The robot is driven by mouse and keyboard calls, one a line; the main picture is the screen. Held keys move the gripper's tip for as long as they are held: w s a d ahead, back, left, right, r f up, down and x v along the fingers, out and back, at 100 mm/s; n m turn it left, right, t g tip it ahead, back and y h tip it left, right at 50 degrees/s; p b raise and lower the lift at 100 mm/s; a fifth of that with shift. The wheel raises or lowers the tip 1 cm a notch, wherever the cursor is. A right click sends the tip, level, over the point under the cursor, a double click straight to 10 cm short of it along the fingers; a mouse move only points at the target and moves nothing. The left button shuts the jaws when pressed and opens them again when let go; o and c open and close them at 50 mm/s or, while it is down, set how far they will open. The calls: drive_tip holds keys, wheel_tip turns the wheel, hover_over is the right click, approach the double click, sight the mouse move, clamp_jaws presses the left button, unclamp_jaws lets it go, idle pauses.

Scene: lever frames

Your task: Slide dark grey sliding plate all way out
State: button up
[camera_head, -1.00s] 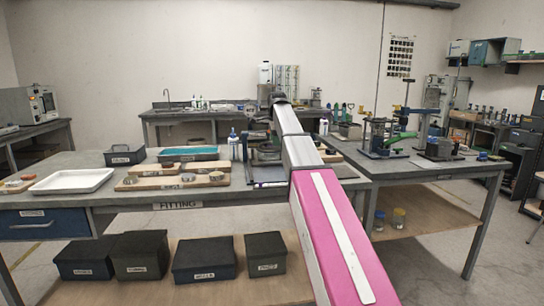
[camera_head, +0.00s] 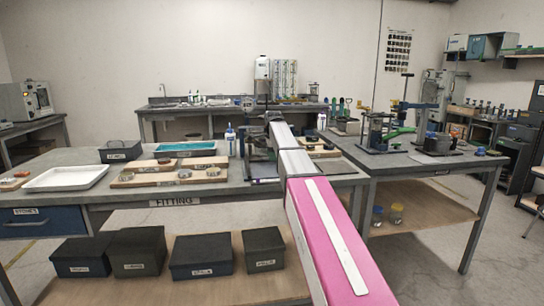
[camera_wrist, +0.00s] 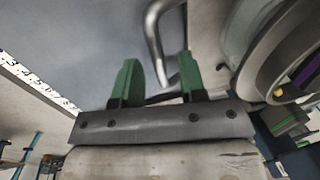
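In the wrist view a broad smooth grey surface, which looks like the sliding plate (camera_wrist: 75,45), fills the upper left. A bent metal rod, apparently a handle (camera_wrist: 152,38), hangs down from the top. My gripper (camera_wrist: 160,60) has two green fingers that stand apart, with the rod's lower end showing between them. I cannot tell whether either finger touches it. In the head view my arm and wrist hide most of the dark fixture (camera_head: 262,170) on the bench, and the fingers cannot be made out there.
A white scale with black numbers (camera_wrist: 35,80) runs along the left of the wrist view. A round metal part (camera_wrist: 262,65) is close on the right. On the bench (camera_head: 130,192) are a white tray (camera_head: 66,179), wooden boards (camera_head: 165,179) and a teal-lined tray (camera_head: 184,148).

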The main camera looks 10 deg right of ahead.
drive_tip(key=shift+f, duration=0.1)
clamp_jaws()
drive_tip(key=s, duration=1.7)
drive_tip(key=shift+s, duration=0.25)
unclamp_jaws()
